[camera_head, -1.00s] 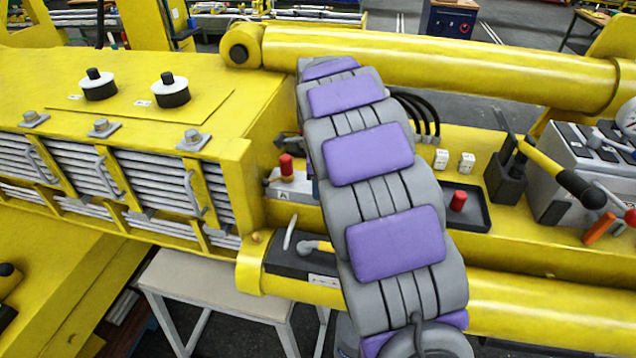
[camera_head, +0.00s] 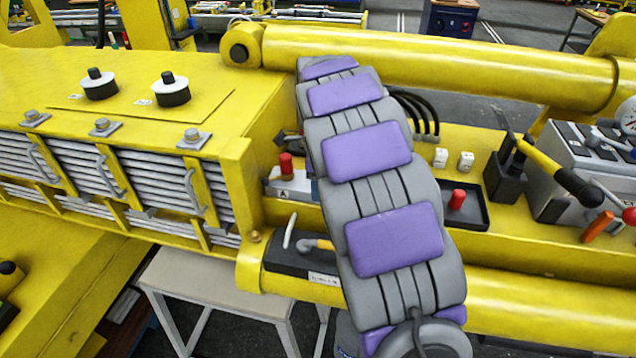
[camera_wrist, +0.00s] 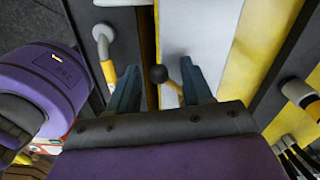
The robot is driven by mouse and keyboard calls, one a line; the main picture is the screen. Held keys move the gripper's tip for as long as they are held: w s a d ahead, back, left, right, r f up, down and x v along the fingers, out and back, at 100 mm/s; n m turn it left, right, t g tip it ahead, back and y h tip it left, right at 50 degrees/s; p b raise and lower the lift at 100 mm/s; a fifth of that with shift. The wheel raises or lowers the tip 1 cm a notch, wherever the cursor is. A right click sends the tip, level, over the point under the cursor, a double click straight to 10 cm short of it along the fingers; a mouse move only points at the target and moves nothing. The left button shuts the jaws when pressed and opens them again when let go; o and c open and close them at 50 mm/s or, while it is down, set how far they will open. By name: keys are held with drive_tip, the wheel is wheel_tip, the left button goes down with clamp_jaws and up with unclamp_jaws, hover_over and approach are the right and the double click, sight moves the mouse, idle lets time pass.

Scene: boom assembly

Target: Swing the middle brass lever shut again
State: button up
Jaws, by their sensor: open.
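In the wrist view my gripper (camera_wrist: 160,66) is open, with one blue finger on each side of a dark ball knob (camera_wrist: 158,73). The knob sits on a short brass-coloured stem that runs down behind the gripper body. I take this to be the middle brass lever, but its base is hidden. Contact between knob and fingers cannot be told. A grey-ended handle with a yellow shaft (camera_wrist: 103,34) stands left of the left finger. Another grey-ended piece (camera_wrist: 296,92) is at the right.
A pale panel (camera_wrist: 200,25) lies beyond the fingers in the wrist view. In the head view, a red-knobbed unit (camera_head: 286,165) and a dark tray with a red cylinder (camera_head: 457,200) flank my arm. A thick yellow tube (camera_head: 430,58) runs behind it.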

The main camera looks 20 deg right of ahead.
wheel_tip(320, 180, up, 17)
drive_tip(key=shift+r+p, duration=0.15)
drive_tip(key=shift+p, duration=0.3)
idle(0.3)
idle(0.4)
drive_tip(key=s+a+f+n+b, duration=0.3)
drive_tip(key=s+f+n+b, duration=0.2)
drive_tip(key=s+f, duration=0.5)
drive_tip(key=s+a+f+n+g+b, duration=0.1)
drive_tip(key=s+a+f+n+b, duration=0.2)
drive_tip(key=s+f+n+b, duration=0.3)
drive_tip(key=s+a+f+n+b, duration=0.3)
drive_tip(key=s+f+n+b, duration=0.2)
drive_tip(key=s+f+n, duration=0.7)
drive_tip(key=s+f, duration=0.4)
drive_tip(key=s, duration=0.5)
drive_tip(key=shift+s+a+f+g+b, duration=0.15)
drive_tip(key=shift+s+f+g+b, duration=0.05)
drive_tip(key=shift+s+g+b, duration=0.2)
